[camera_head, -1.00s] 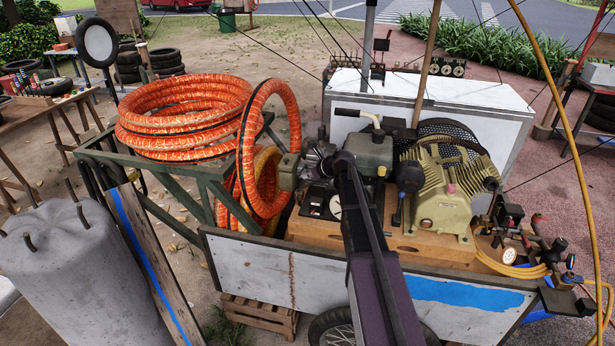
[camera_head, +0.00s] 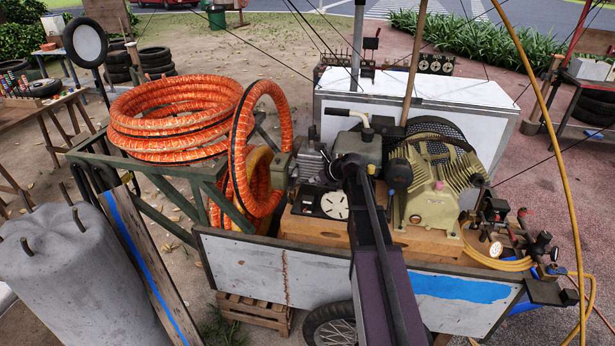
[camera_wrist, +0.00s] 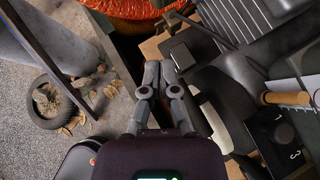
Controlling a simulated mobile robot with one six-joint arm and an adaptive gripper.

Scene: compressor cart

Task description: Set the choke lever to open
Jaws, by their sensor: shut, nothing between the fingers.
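The engine (camera_head: 312,163) stands on the cart's wooden deck, left of the tan compressor (camera_head: 432,190). I cannot make out the choke lever for certain in either view; it may be hidden or too small. My gripper (camera_wrist: 160,72) is shut and empty in the wrist view, its two fingers side by side. Its tips are beside a small black box (camera_wrist: 181,55) and below a grey finned part (camera_wrist: 212,20) in that picture; I cannot tell whether they touch anything. In the head view my arm crosses the front of the cart and hides the gripper.
A coil of orange hose (camera_head: 170,118) lies on a green frame left of the engine. A black panel with a white dial (camera_head: 334,205) sits in front of the engine. The white cart side (camera_head: 270,272) borders the front. A grey cylinder (camera_head: 75,265) stands at left.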

